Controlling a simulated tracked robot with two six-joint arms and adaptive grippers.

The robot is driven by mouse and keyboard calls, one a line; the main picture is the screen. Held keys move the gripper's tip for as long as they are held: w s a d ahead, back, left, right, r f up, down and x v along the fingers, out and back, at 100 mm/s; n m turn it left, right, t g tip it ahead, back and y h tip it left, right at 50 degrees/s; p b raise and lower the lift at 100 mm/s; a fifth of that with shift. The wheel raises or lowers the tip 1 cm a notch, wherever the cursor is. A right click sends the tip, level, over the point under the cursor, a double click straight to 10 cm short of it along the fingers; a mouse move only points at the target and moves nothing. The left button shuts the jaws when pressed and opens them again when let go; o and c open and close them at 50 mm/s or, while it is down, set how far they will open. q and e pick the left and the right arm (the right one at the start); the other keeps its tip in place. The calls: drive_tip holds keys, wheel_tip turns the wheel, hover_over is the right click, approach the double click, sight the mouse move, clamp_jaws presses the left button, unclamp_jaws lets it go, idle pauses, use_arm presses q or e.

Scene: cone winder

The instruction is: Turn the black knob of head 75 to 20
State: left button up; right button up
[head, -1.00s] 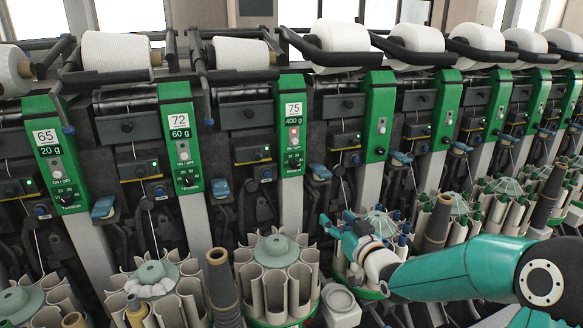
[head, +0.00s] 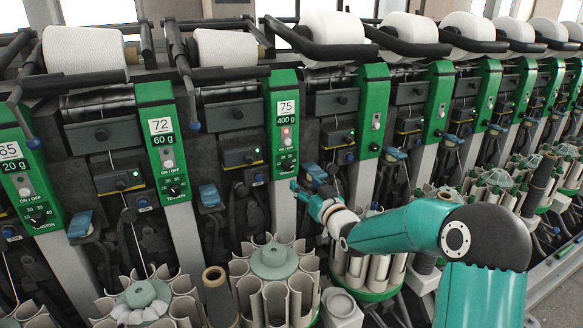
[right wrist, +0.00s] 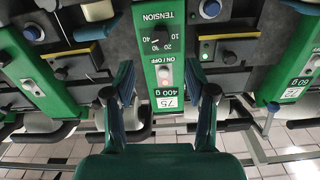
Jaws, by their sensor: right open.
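Head 75 is a green panel (head: 285,120) with a white "75" label, a "400 g" display, an ON/OFF button and a black tension knob (head: 287,166) low on it. In the right wrist view the panel is upside down and the black knob (right wrist: 160,40) sits beside its 10 to 40 scale. The knob's exact setting is too small to read. My right gripper (head: 304,178) is open and empty, just right of the knob in the head view. In the right wrist view its fingers (right wrist: 160,68) stand either side of the panel, short of the knob. My left gripper is out of view.
Neighbouring head 72 (head: 160,140) has a similar knob. Yarn packages (head: 334,38) on black arms line the top. Below stand cone holders (head: 275,285) with upright tubes. Blue levers (head: 210,195) stick out between the heads.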

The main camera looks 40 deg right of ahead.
sight(289, 169)
drive_tip(key=p+x, duration=0.2)
drive_tip(key=x, duration=0.7)
drive_tip(key=shift+w, duration=0.1)
clamp_jaws()
